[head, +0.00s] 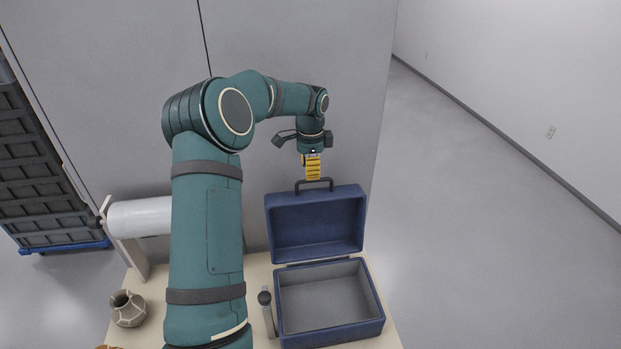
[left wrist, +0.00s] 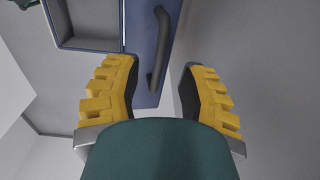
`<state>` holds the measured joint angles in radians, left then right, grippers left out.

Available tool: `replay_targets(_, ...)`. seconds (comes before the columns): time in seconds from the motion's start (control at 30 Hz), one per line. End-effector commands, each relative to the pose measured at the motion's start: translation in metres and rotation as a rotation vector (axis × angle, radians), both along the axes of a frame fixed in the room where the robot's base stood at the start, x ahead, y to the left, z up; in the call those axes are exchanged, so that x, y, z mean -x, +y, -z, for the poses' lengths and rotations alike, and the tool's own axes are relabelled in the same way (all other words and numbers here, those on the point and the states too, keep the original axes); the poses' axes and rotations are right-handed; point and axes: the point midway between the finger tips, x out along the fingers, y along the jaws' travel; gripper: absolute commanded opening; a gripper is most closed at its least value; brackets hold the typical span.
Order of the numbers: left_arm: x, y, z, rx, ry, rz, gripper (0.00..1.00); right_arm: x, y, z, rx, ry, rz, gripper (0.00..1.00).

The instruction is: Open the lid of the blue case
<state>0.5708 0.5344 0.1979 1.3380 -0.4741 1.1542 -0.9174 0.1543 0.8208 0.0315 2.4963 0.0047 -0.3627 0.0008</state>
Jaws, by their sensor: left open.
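The blue case (head: 333,337) stands on the table at the lower right. Its lid (head: 316,224) is raised and stands upright at the back edge, so the grey empty inside of the base shows. The dark handle (head: 314,181) is on the lid's upper edge. My left gripper (head: 313,172), with yellow fingers, is just above the handle. In the left wrist view the fingers (left wrist: 162,75) are spread apart, and the handle (left wrist: 158,48) lies between them with gaps on both sides. My right gripper is not in view.
A tan jar (head: 127,308) stands at the table's left. A white roll (head: 140,217) on a wooden stand is behind it. A slim tool with a dark knob (head: 267,312) is beside the case's left wall. A grey partition (head: 300,50) rises behind the table. Floor at right is clear.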

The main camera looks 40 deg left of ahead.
Motion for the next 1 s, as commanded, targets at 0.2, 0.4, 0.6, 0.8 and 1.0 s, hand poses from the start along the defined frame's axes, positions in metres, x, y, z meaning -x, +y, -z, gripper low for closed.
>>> replay_targets(0.2, 0.000, 0.000, 0.028, 0.002, 0.001, -0.001, 0.40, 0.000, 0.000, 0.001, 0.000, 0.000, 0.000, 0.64)
replay_targets(0.4, 0.000, 0.000, 0.035, 0.001, 0.001, 0.000, 0.40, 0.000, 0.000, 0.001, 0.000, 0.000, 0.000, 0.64)
replay_targets(0.6, 0.000, 0.000, 0.035, 0.001, 0.001, 0.000, 0.40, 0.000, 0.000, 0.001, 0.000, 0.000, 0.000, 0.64)
replay_targets(0.8, 0.000, 0.000, 0.035, 0.001, 0.001, 0.000, 0.00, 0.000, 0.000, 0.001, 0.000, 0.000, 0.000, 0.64)
replay_targets(1.0, 0.000, 0.000, 0.036, 0.002, 0.001, 0.000, 0.00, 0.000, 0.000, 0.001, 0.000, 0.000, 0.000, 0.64)
